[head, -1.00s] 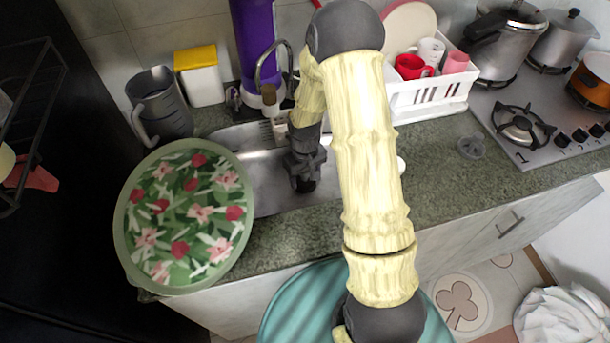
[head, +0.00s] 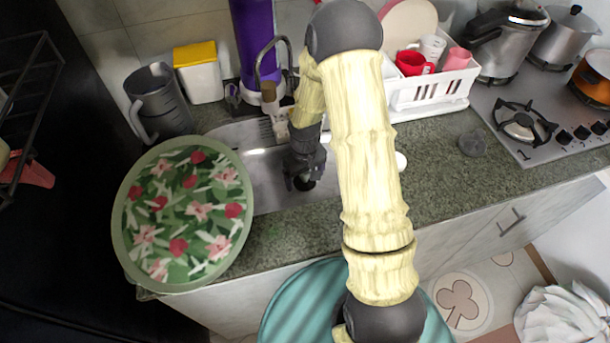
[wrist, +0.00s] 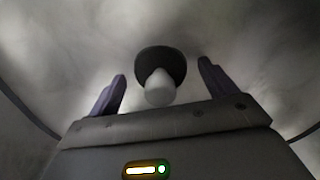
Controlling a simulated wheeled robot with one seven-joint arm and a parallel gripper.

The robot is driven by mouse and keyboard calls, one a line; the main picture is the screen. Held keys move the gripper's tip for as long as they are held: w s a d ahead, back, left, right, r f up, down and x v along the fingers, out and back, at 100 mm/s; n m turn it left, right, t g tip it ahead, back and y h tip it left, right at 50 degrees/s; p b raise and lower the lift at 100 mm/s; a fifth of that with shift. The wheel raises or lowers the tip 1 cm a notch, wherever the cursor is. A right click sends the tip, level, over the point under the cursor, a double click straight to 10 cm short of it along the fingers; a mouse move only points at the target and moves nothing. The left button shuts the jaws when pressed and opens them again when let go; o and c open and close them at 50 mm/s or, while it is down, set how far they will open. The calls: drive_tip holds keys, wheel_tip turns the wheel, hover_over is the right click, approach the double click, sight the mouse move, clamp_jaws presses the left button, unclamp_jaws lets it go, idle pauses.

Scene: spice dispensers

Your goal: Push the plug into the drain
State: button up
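The plug shows in the wrist view as a pale rounded knob (wrist: 159,90) in front of a dark round disc (wrist: 160,62). I cannot tell whether the disc is part of the plug or the drain opening, nor how deep the plug sits. My gripper (wrist: 160,85) is open, with one finger on each side of the knob and a gap on both sides. In the head view my gripper (head: 304,178) points down into the metal sink (head: 268,180), over a dark round spot on its floor. My arm hides the sink's right part.
A large floral round tray (head: 185,215) covers the counter left of the sink. A grey jug (head: 160,102), a yellow-lidded white container (head: 199,75) and the faucet (head: 259,72) stand behind. A white dish rack (head: 430,90) is at the right. The counter front right is mostly clear.

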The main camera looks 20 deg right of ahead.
wheel_tip(320, 180, up, 7)
drive_tip(key=shift+r, duration=0.25)
idle(0.4)
idle(0.8)
drive_tip(key=shift+s+r+p, duration=0.1)
drive_tip(key=shift+r+p, duration=0.25)
drive_tip(key=s+r+m+t+p, duration=0.1)
drive_tip(key=s+r+p, duration=0.3)
drive_tip(key=s+r, duration=0.3)
drive_tip(key=s+r+m+t+p, duration=0.1)
drive_tip(key=s+r+p, duration=0.4)
drive_tip(key=r, duration=0.8)
drive_tip(key=shift+s+r+m+t, duration=0.15)
drive_tip(key=shift+s+m+t, duration=0.25)
drive_tip(key=shift+s, duration=0.6)
